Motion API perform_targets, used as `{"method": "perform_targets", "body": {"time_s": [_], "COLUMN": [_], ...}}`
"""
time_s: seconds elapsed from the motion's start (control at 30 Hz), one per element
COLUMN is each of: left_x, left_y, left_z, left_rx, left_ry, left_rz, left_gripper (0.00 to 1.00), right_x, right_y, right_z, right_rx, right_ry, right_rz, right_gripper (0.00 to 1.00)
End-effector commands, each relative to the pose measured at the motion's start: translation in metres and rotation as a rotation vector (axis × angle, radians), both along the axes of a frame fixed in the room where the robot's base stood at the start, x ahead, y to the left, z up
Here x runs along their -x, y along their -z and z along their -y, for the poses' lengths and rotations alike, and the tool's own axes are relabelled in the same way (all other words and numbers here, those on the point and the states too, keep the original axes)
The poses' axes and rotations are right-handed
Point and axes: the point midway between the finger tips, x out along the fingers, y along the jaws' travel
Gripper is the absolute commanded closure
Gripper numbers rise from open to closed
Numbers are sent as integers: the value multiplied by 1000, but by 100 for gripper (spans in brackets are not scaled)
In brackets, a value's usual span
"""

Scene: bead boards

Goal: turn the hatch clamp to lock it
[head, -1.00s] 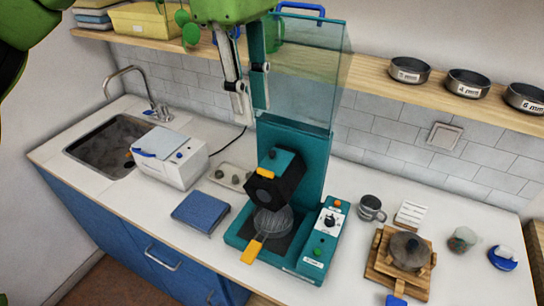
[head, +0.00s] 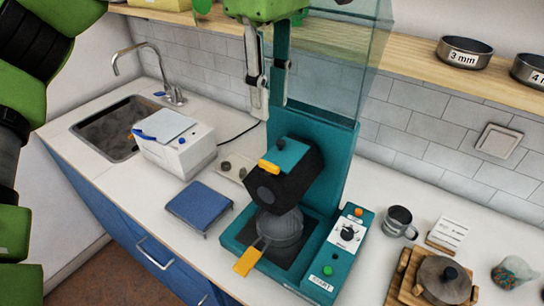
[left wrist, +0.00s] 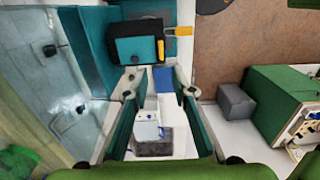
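A teal machine (head: 312,205) stands on the counter, with a black head (head: 292,185) over a grey rounded part (head: 281,228). An orange tab (head: 269,166) sits on the black head, and an orange handle (head: 247,262) sticks out low in front. The tab also shows in the left wrist view (left wrist: 184,31). I cannot tell for sure which part is the hatch clamp. My left gripper (head: 268,98) hangs above the black head by the clear panel, apart from the tab. Its fingers are spread and empty, as in the left wrist view (left wrist: 156,88). My right gripper is out of view.
A clear panel (head: 335,60) rises above the machine. A white box (head: 175,145) and a blue pad (head: 199,206) lie left. A control box (head: 347,236), a mug (head: 398,222) and a wooden stand (head: 405,275) are right. A shelf (head: 425,65) runs along the wall.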

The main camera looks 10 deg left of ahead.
Motion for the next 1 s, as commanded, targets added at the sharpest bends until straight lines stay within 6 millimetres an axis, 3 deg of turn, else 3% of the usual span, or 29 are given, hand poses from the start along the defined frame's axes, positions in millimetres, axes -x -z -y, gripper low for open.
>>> {"method": "perform_targets", "body": {"time_s": [0.3,0.53,0.73,1.0], "left_x": [1,0,0,0], "left_y": [67,104,118,120], "left_z": [-1,0,0,0], "left_rx": [-1,0,1,1], "left_ry": [1,-1,-1,-1], "left_rz": [-4,-2,1,0], "left_gripper": [76,76,76,76], "right_x": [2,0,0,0], "right_y": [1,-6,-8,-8], "right_z": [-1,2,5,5], "right_rx": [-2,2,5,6], "right_ry": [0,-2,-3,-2], "right_rz": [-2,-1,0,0], "right_gripper": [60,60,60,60]}}
